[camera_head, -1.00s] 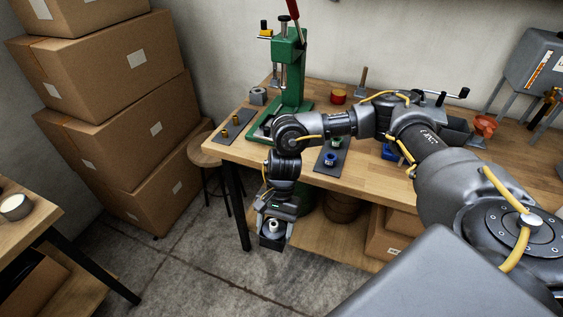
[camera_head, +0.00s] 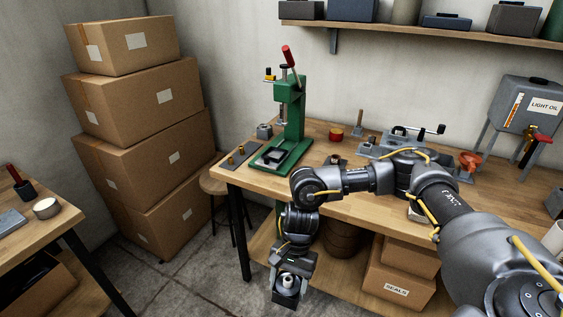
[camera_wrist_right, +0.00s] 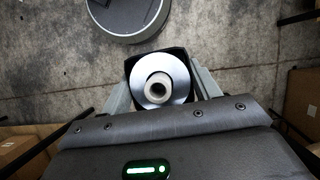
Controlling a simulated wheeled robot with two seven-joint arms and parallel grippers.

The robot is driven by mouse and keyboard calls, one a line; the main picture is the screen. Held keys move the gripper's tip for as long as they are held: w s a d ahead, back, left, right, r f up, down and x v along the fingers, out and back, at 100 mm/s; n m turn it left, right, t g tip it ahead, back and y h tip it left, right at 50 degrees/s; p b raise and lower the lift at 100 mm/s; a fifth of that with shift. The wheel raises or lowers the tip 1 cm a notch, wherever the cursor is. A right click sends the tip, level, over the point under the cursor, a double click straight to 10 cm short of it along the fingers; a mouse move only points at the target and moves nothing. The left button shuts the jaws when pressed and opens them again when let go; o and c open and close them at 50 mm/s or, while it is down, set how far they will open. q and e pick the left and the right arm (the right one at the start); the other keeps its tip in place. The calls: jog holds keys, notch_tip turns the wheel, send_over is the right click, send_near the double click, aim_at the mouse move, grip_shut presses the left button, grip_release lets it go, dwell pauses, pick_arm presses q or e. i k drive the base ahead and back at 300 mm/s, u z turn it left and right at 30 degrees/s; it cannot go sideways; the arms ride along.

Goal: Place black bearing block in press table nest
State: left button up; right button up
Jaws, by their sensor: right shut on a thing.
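My right gripper (camera_head: 289,279) hangs low in front of the workbench, below its top. It is shut on the black bearing block (camera_head: 286,298), which has a pale silver ring in its top. In the right wrist view, the block (camera_wrist_right: 158,52) shows as a dark rim around the shiny ring, between the two grey fingers (camera_wrist_right: 160,88). The green press (camera_head: 291,112) stands on the left part of the bench. The press table nest (camera_head: 282,156) is a dark frame at its base, apart from the block and empty as far as I see. My left gripper is out of view.
A dark mat (camera_head: 233,160) with brass pieces lies left of the press. A stool (camera_head: 213,183) and stacked cartons (camera_head: 150,150) stand at left. My right arm crosses the bench (camera_head: 262,182) front and hides part of it. A shelf (camera_head: 430,32) hangs above.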

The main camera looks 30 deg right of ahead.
aim_at(276, 155)
jog(key=u, duration=0.8)
jog(key=i, duration=2)
jog(key=z, duration=2)
